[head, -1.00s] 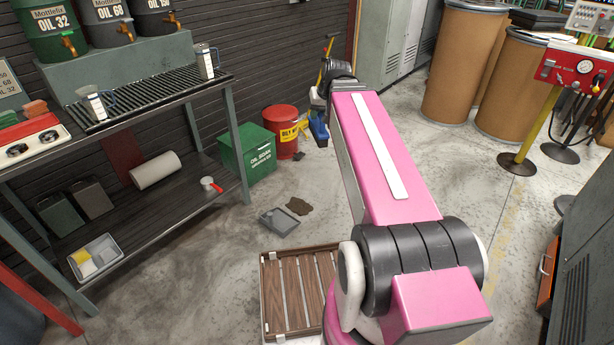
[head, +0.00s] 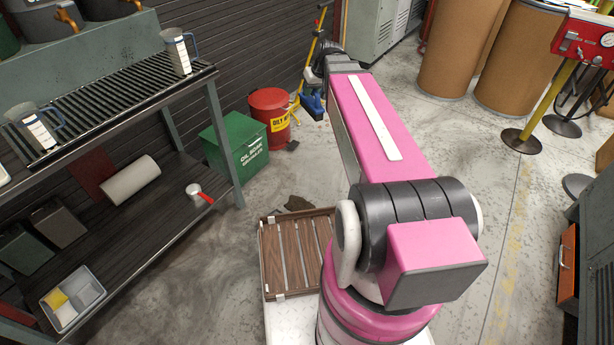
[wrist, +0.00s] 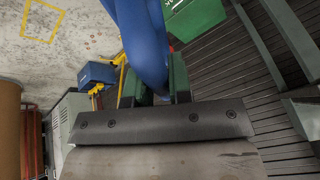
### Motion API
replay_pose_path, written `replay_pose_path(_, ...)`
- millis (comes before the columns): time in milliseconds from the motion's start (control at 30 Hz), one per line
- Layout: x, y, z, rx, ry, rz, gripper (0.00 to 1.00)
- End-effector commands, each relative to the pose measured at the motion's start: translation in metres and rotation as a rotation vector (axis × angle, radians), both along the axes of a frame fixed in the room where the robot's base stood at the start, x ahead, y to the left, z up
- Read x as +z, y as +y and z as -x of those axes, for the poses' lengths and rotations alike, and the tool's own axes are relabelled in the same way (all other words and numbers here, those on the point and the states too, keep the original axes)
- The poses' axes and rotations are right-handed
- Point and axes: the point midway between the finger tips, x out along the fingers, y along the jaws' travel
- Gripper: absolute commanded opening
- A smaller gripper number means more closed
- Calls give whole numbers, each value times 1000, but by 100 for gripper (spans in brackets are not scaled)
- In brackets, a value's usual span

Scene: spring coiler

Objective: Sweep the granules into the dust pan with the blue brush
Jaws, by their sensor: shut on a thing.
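The long blue handle of the blue brush (wrist: 140,40) rises between the fingers of my gripper (wrist: 155,92) in the wrist view. My gripper is shut on it. The brush's bristle end is not clear in either view. In the head view my gripper is at the far end of my arm, too small and covered to make out well. The granules (head: 298,203) are a dark brown patch on the floor, partly hidden behind a slatted wooden tray. The dust pan does not show now; the tray covers that part of the floor.
The slatted tray (head: 283,255) sits in front of me at the left of my arm. A green bin (head: 238,150) and a red can (head: 270,115) stand by the wall. A yellow stand (head: 309,65) is beyond. A shelf bench (head: 130,200) is left.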

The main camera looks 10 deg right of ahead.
Motion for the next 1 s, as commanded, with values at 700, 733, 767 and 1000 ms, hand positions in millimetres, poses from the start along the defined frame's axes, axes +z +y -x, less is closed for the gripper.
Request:
replay_pose_path(700,-217,-1,-86,337,3,0,0)
replay_pose_path(733,-227,-1,-88,349,3,0,0)
replay_pose_path(767,-238,-1,-90,363,3,-1,0)
replay_pose_path(1000,-324,-2,-100,468,2,-1,0)
